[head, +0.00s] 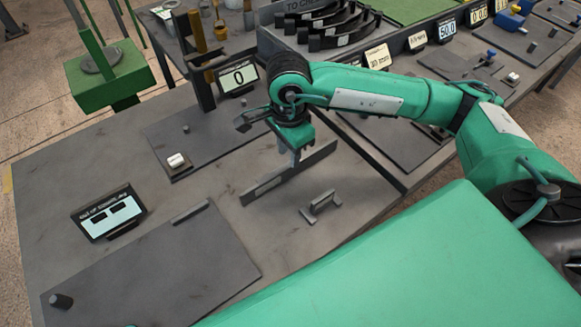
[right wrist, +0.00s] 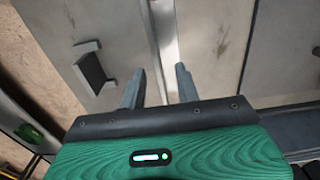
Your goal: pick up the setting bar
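A long, thin grey bar (head: 318,157), which I take to be the setting bar, stands on edge on the grey table. It has a lighter patch near its left end. My right gripper (head: 294,158) points down over the bar's middle, and one finger hides part of it. In the right wrist view, my right gripper (right wrist: 160,88) is open, with the pale strip of the bar (right wrist: 162,35) running between its two fingers. I cannot tell how far the fingertips are from the bar. My left gripper is not in view.
A small grey bracket (head: 321,207) lies near the bar; it also shows in the wrist view (right wrist: 92,68). A display (head: 108,212) stands at left, another reading 0 (head: 238,78) behind. A dark plate (head: 155,275) lies front left. Dark curved parts (head: 335,25) fill a rack at the back.

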